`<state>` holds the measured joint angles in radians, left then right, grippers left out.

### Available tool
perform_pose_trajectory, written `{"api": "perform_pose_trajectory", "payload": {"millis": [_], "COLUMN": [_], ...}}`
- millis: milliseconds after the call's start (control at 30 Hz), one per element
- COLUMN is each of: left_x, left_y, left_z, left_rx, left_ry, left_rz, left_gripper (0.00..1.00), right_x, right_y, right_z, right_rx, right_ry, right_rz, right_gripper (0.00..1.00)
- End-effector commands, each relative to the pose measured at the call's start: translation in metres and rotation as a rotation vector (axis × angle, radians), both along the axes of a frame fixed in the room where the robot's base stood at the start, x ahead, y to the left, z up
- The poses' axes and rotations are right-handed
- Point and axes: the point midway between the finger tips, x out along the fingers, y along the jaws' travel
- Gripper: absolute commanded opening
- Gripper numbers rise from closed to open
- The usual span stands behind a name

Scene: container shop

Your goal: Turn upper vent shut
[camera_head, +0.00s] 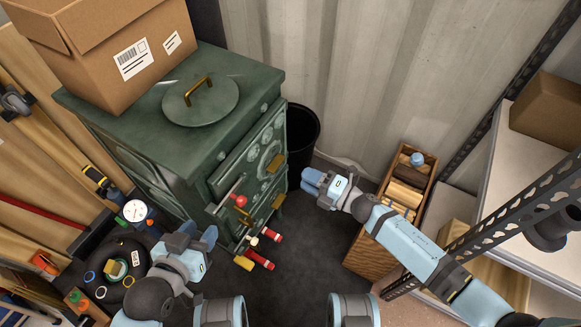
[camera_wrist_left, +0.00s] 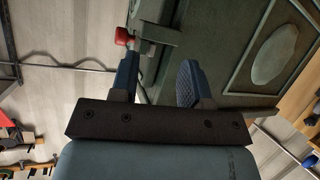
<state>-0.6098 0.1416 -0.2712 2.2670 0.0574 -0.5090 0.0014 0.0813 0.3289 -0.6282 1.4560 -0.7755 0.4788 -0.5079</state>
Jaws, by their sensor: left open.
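The green cast-iron stove (camera_head: 150,135) has a red round knob (camera_head: 240,200) on the upper part of its front. Red and yellow handles (camera_head: 258,258) stick out lower down. Which of these belongs to the upper vent I cannot tell. My left gripper (camera_head: 208,236) is open and empty, beside the stove at the lower left of the knob. In the left wrist view, a red knob (camera_wrist_left: 123,36) on a metal arm shows just beyond the left fingertip, outside the gap between the fingers. My right gripper (camera_head: 313,182) hangs right of the stove, holding nothing visible; its finger gap is unclear.
A cardboard box (camera_head: 130,60) and a round lid (camera_head: 200,100) rest on the stove top. A wooden crate (camera_head: 372,240) and metal shelving (camera_head: 480,220) are at right. A round black tray of small items (camera_head: 85,265) is at left.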

Motion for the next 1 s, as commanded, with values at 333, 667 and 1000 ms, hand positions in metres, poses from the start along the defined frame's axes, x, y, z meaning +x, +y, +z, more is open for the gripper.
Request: {"api": "perform_pose_trajectory", "payload": {"millis": [333, 667, 1000], "left_x": [-0.004, -0.002, -0.003], "left_y": [0.001, 0.002, 0.003], "left_z": [-0.005, -0.003, 0.003], "left_rx": [0.011, 0.014, 0.021], "left_ry": [0.026, 0.019, 0.024], "left_rz": [0.003, 0.0, -0.002], "left_gripper": [0.43, 0.43, 0.43], "right_x": [-0.023, -0.024, -0.023], "right_y": [-0.034, -0.035, -0.035], "right_z": [0.0, 0.0, 0.011], "right_rx": [0.001, 0.001, 0.001], "right_ry": [0.001, 0.0, -0.001], "right_rz": [0.001, 0.001, 0.001], "right_gripper": [0.36, 0.36, 0.36]}}
